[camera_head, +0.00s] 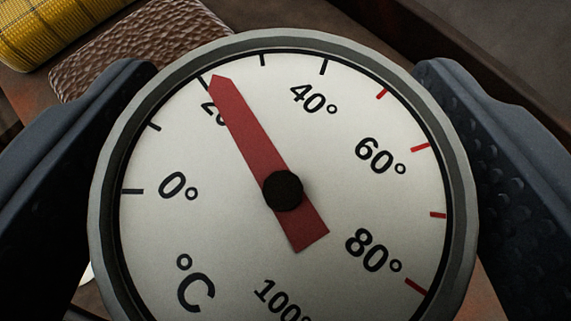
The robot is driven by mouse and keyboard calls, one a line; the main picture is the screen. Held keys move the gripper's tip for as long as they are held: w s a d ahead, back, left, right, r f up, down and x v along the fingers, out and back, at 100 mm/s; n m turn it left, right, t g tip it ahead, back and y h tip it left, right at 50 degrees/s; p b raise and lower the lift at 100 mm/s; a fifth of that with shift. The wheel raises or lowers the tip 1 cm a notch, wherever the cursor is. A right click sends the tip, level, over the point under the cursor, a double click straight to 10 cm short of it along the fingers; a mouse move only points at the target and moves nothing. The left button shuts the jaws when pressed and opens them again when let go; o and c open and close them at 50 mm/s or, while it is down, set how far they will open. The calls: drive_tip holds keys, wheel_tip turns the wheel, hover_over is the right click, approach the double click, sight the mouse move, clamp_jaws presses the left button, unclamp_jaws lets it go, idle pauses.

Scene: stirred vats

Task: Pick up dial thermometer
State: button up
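The dial thermometer (350,215) fills the middle of the view, its round white face toward the camera. It has a grey rim, a red needle near the 20° mark, and a °C scale. My gripper (283,170) has one dark finger at the left edge of the dial and one at the right edge. Both fingers look close against the rim, with the dial between them. The lower edge of the dial is cut off by the frame, and whatever lies behind it is hidden.
A yellow checked item (60,28) lies at the top left. A brown, bumpy-textured block or pad (140,48) is beside it, partly hidden by the dial and the left finger. A dark raised edge (430,35) runs along the top right, over a brownish surface.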

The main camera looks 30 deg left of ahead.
drive_tip(key=c, duration=0.8)
drive_tip(key=shift+c, duration=0.2)
drive_tip(key=shift+r, duration=0.1)
